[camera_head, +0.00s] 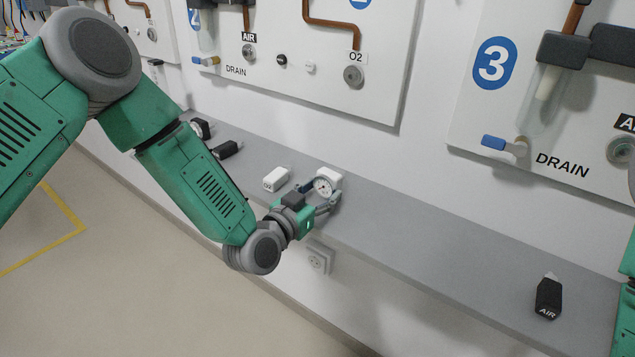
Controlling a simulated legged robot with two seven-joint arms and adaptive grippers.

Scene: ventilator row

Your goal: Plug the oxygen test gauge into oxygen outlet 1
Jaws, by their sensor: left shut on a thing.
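My left gripper (320,192) is over the grey shelf, shut on a white gauge (330,175) with a round dial. I take this for the oxygen test gauge, but no label on it is readable. The gauge is at or just above the shelf; I cannot tell whether it touches. Part of it is hidden by the fingers. At the top left, a partly cut-off panel (168,47) has an outlet (150,33); its number and labels are not readable, so I cannot tell whether it is outlet 1. My right gripper is not in view.
The grey shelf (430,235) runs along the wall. It bears a white block (276,179), dark pieces (228,149) at left and a black AIR piece (548,298) at right. Panel 2 has an O2 outlet (353,76); panel 3 (495,63) is at right.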

